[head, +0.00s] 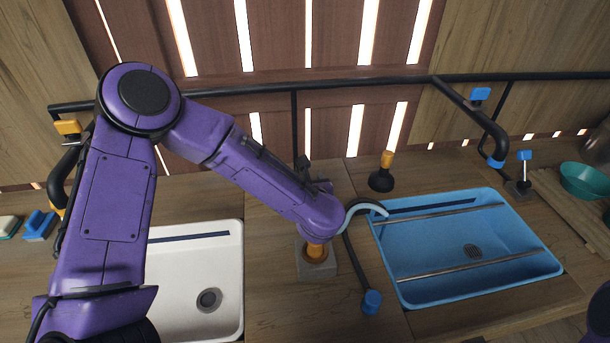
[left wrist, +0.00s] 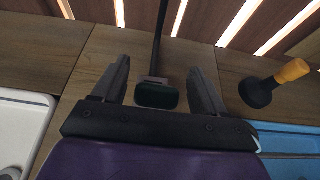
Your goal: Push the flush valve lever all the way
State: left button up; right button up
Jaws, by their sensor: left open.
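A thin black vertical pipe (head: 295,125) comes down from the long horizontal pipe and shows in the left wrist view (left wrist: 160,40). At its lower end is a dark rounded part (left wrist: 156,95), probably the flush valve lever; its exact shape and how far it is pushed are unclear. My left gripper (left wrist: 160,90) is open, with its two dark fingers on either side of that part. No contact with it is visible. In the head view my purple wrist mostly hides this gripper and the valve area. My right gripper is not in view.
A white sink (head: 236,290) is left and a blue sink (head: 470,280) right. An orange-handled plunger (head: 382,178) stands near the wall. A black spout with a blue end (head: 371,302) and a grey base (head: 304,270) sit between the sinks. A wooden wall closes the back.

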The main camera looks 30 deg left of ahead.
pick_arm(q)
jog(key=shift+w+a+f, duration=0.15)
jog(key=shift+w+a, duration=0.15)
jog(key=shift+a, duration=0.05)
jog(key=shift+s, duration=0.1)
jog(key=c, duration=1)
jog(key=shift+o, duration=0.2)
